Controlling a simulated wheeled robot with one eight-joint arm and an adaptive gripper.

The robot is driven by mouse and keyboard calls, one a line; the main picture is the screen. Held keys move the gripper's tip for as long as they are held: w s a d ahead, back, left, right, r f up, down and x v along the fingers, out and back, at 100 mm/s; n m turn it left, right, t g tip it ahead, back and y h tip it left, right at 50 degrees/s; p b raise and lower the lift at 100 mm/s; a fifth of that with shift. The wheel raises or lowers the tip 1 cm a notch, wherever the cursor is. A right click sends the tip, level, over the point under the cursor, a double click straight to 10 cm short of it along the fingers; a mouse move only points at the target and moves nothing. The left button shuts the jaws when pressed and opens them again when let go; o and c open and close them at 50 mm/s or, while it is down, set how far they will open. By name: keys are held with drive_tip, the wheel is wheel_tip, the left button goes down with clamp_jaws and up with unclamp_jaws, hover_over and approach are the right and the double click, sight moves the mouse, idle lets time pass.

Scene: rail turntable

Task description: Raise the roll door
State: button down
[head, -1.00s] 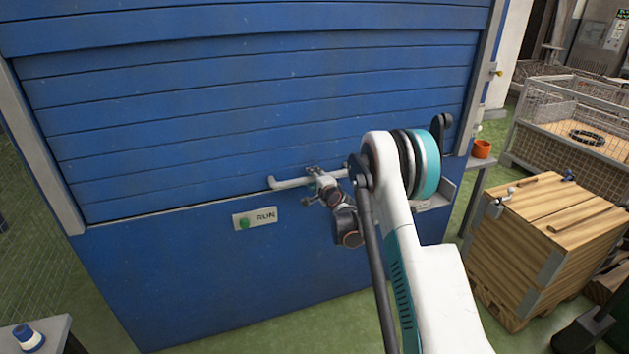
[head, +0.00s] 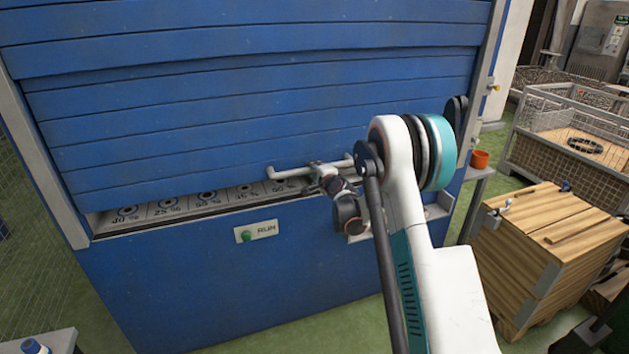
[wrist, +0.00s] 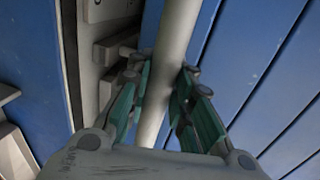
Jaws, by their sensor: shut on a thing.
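The blue slatted roll door (head: 250,110) is raised a little above its sill, leaving a narrow gap along the bottom. A pale bar handle (head: 290,173) runs along the door's lower edge. My gripper (head: 318,174) is shut on this handle; in the wrist view its green-padded fingers (wrist: 160,90) sit on both sides of the handle bar (wrist: 176,40). The blue slats (wrist: 265,75) fill the right of the wrist view. My arm hides the right part of the handle and the door's lower right corner.
In the gap, a pale sill strip (head: 185,208) carries round marks with percentage labels. A green button marked RUN (head: 246,236) is on the blue panel below.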

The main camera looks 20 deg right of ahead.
wheel_tip(320, 180, up, 34)
drive_tip(key=p, duration=1.4)
drive_tip(key=c, duration=1.8)
unclamp_jaws()
drive_tip(key=shift+c, duration=0.2)
drive_tip(key=o, duration=0.4)
drive_tip(key=shift+s+r, duration=0.1)
drive_tip(key=shift+s, duration=0.1)
drive_tip(key=shift+w, duration=0.15)
drive_tip(key=s, duration=0.4)
drive_tip(key=s+r, duration=0.1)
drive_tip(key=s, duration=0.3)
drive_tip(key=s+r, duration=0.1)
drive_tip(key=s, duration=0.2)
drive_tip(key=shift+s+r, duration=0.1)
drive_tip(key=shift+s, duration=0.3)
